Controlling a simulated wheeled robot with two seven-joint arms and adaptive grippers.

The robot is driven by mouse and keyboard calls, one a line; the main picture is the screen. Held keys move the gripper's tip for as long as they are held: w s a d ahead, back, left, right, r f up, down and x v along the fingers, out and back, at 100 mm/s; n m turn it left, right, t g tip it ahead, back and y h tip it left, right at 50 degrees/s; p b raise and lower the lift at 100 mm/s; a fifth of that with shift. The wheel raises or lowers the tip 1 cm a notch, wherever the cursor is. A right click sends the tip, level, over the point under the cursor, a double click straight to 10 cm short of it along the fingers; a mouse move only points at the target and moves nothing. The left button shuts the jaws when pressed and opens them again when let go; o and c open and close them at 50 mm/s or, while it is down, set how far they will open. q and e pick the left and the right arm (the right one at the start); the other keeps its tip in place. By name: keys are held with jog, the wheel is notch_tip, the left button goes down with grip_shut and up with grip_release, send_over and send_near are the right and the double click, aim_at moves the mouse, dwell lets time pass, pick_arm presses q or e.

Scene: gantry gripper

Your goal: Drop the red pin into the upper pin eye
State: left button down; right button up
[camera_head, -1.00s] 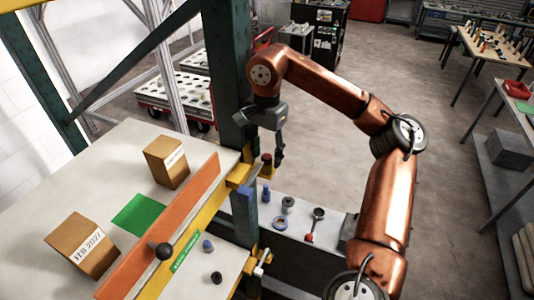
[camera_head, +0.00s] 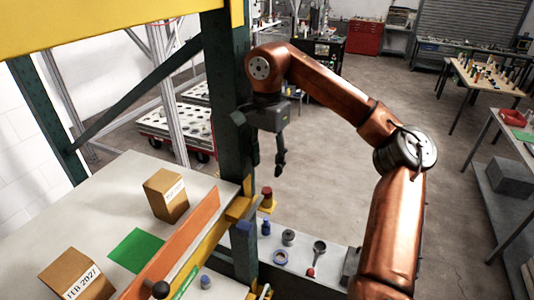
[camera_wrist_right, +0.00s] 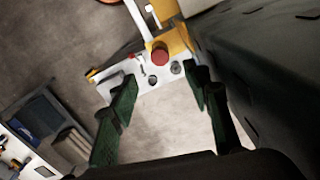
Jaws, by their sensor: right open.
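A red pin (camera_head: 267,191) stands upright in a yellow holder (camera_head: 267,206) beside the green post. Its red round top also shows in the right wrist view (camera_wrist_right: 160,53), beyond the fingers. My right gripper (camera_head: 280,165) hangs fingers down, above and slightly right of the pin in the head view. In the wrist view its dark green fingers (camera_wrist_right: 160,92) are spread with nothing between them. A yellow bracket (camera_head: 240,207) sits on the post at the table's edge; I cannot make out the upper pin eye. My left gripper is not in view.
The green post (camera_head: 229,100) stands close left of my right gripper. Cardboard boxes (camera_head: 165,195) and an orange rail (camera_head: 180,240) occupy the left table.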

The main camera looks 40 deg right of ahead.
jog(key=shift+r, duration=1.35)
jog(key=shift+s, duration=0.1)
